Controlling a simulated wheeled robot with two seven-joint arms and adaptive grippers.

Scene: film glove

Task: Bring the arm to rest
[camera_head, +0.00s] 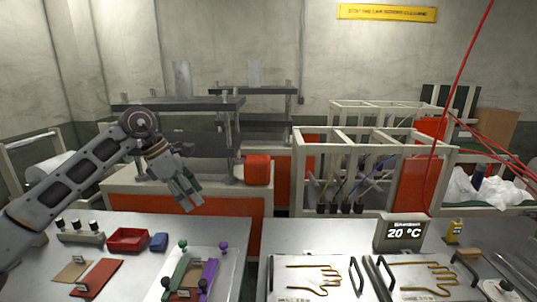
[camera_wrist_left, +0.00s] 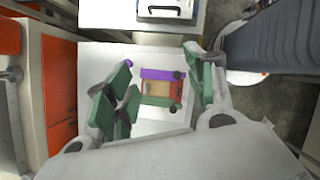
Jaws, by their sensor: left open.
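My left gripper (camera_head: 190,196) hangs in the air above the back of the left table (camera_head: 225,228), its fingers pointing down and to the right. Its green-padded fingers stand apart in the left wrist view (camera_wrist_left: 160,78), with nothing held between them. Below and beyond them, a white board (camera_wrist_left: 100,60) carries a purple strip (camera_wrist_left: 160,74), a tan piece and a red and green part. In the head view, the board (camera_head: 226,290) lies at the front right of the left table, with a green strip (camera_head: 178,276) and the purple strip (camera_head: 209,275). My right gripper is out of view.
A red tray (camera_head: 127,240), a blue block (camera_head: 158,242) and a red pad (camera_head: 98,278) lie on the left table. A gap separates the tables.

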